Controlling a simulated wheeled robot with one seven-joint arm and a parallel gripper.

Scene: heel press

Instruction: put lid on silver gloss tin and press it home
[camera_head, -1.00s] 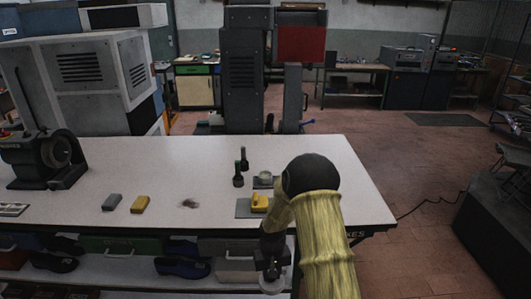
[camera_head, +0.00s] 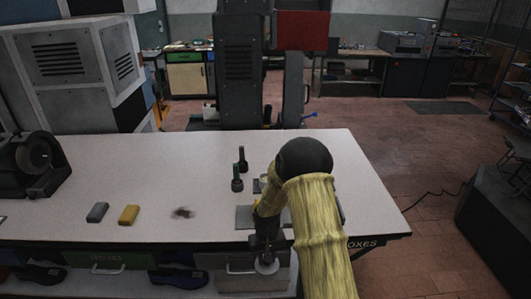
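My gripper (camera_head: 267,259) hangs low at the front edge of the bench. A pale round disc (camera_head: 267,267), which looks like the lid, is at its fingertips and appears held; the fingers are small and dark. A small pale tin (camera_head: 263,179), likely the silver gloss tin, stands on the bench just left of my arm's dark joint, farther back than my gripper. My arm partly hides it, and I cannot make out its open top.
A grey mat (camera_head: 243,217) lies partly behind my arm. Two dark bottles (camera_head: 237,184) stand left of the tin. A grinder (camera_head: 32,165) stands far left. Bench between is clear.

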